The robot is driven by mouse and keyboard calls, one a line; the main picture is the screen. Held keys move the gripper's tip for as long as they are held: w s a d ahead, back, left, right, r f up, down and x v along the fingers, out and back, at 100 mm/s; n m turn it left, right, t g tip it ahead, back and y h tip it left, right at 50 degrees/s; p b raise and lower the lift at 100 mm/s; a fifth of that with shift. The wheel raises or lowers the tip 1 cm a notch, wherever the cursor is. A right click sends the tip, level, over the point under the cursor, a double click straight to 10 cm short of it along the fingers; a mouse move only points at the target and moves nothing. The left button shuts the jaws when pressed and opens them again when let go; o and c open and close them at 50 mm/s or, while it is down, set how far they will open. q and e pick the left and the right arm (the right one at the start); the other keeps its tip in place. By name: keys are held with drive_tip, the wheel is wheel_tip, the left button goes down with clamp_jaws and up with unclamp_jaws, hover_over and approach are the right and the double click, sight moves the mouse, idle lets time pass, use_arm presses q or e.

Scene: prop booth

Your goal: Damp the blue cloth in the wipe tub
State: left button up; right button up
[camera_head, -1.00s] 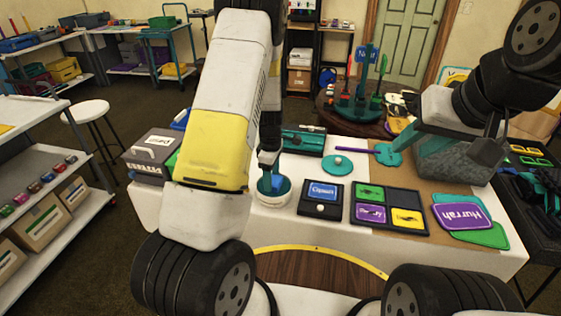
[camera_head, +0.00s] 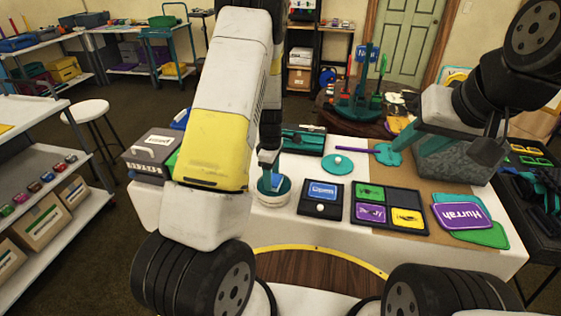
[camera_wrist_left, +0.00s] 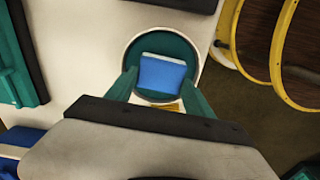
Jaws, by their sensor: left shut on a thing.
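The wipe tub (camera_head: 272,201) is a round white tub with a teal inside, on the white-covered table. My left gripper (camera_head: 270,166) points down at it and hides part of its opening. In the left wrist view, the teal fingers (camera_wrist_left: 160,92) are shut on the blue cloth (camera_wrist_left: 162,74), which lies within the outline of the tub's rim (camera_wrist_left: 197,52). How deep the cloth sits is hard to tell. My right gripper (camera_head: 404,142) is over the right of the table, beside a purple-handled item; its finger opening is unclear.
A black tray with a blue card (camera_head: 321,192) and a tray of coloured cards (camera_head: 389,208) stand right of the tub. A purple sign (camera_head: 461,215) lies further right. A grey box (camera_head: 151,154) stands left. A round teal disc (camera_head: 338,165) lies behind the trays.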

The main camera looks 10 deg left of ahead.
use_arm(q)
drive_tip(key=shift+r, duration=3.25)
